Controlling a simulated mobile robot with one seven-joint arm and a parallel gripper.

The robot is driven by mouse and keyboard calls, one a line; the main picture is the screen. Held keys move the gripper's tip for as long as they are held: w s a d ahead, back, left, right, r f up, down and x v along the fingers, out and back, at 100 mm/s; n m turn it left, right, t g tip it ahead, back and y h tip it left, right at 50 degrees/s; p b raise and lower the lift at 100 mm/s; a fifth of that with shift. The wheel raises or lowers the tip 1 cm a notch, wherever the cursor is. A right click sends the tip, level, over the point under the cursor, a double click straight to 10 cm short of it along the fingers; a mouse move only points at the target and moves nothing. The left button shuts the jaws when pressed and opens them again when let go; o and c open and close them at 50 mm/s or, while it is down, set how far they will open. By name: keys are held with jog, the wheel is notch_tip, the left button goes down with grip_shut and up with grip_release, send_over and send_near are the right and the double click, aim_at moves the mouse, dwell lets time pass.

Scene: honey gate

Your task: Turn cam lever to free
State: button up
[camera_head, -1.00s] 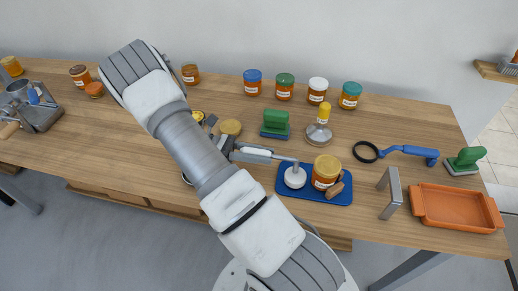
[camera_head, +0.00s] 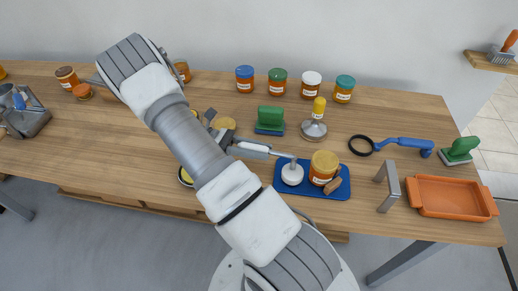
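I cannot make out a cam lever for certain. A pale grey handle with a thin rod (camera_head: 254,148) runs from beside my arm to a white round knob (camera_head: 292,174) on a blue mat (camera_head: 333,194). A gold-lidded honey jar (camera_head: 323,168) stands on that mat beside the knob. My gripper (camera_head: 218,129) shows only as dark parts past my forearm, near the handle's left end. My forearm hides most of it, so I cannot tell whether it is open or touching the handle.
Jars with blue (camera_head: 245,79), green (camera_head: 277,82), white (camera_head: 310,85) and teal lids line the back.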

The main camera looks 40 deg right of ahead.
jog(key=o, duration=0.4)
jog(key=v, duration=1.4)
jog(key=shift+p+v, duration=0.4)
jog(key=shift+v, duration=1.3)
